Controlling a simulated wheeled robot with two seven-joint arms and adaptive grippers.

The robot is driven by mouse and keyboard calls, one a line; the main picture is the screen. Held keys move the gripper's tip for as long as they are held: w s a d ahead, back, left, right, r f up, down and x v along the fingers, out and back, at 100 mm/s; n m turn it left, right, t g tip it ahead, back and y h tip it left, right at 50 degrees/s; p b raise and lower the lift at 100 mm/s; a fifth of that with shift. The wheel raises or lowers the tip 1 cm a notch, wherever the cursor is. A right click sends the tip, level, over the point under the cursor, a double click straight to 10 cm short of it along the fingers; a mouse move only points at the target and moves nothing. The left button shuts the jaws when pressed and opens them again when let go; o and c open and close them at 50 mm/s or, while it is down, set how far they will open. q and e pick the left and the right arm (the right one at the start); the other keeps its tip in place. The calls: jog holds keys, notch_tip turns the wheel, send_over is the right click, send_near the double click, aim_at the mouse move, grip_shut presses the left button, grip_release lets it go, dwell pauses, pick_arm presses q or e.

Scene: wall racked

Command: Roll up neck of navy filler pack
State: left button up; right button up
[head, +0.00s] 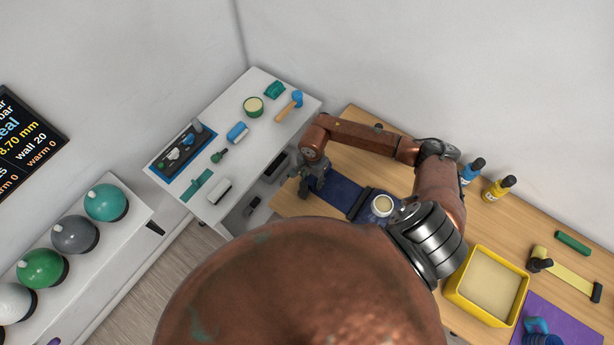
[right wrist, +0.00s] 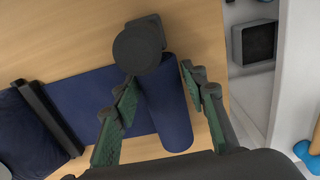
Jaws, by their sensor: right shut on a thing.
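The navy filler pack (head: 340,190) lies flat on the wooden table in the head view. In the right wrist view its flat neck (right wrist: 100,100) runs right into a thick navy roll (right wrist: 170,110). A dark round-ended piece (right wrist: 138,48) sits at the roll's upper end. A black bar (right wrist: 48,118) crosses the pack left of the neck; it also shows in the head view (head: 358,203). My right gripper (head: 307,182) is at the pack's left end, its fingers on both sides of the roll (right wrist: 160,85), shut on it. My left gripper is not in view.
A yellow bin (head: 450,284) and blue and yellow bottles (head: 497,188) stand on the table to the right. A white bench (head: 225,195) with small tools is to the left, across a gap. A round pale-topped item (head: 382,205) is by the pack's right end.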

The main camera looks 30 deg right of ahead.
jog(key=shift+s+d+p, duration=0.1)
jog(key=shift+s+d, duration=0.5)
jog(key=shift+s, duration=0.8)
jog(key=shift+s+d+p, duration=0.15)
jog(key=shift+s+d, duration=0.4)
jog(key=shift+s, duration=0.8)
jog(key=shift+s+d+p, duration=0.1)
jog(key=shift+s+d, duration=0.5)
jog(key=shift+s, duration=0.8)
jog(key=shift+s+d, duration=0.3)
jog(key=shift+s, duration=0.5)
jog(key=shift+s+d, duration=0.35)
jog(key=shift+s, duration=0.4)
jog(key=shift+s+d, duration=0.3)
jog(key=shift+s, duration=0.5)
jog(key=o, duration=1.4)
jog(key=shift+o, duration=0.2)
jog(key=shift+r, duration=0.2)
notch_tip(320, 180, up, 12)
jog(key=shift+f, duration=0.2)
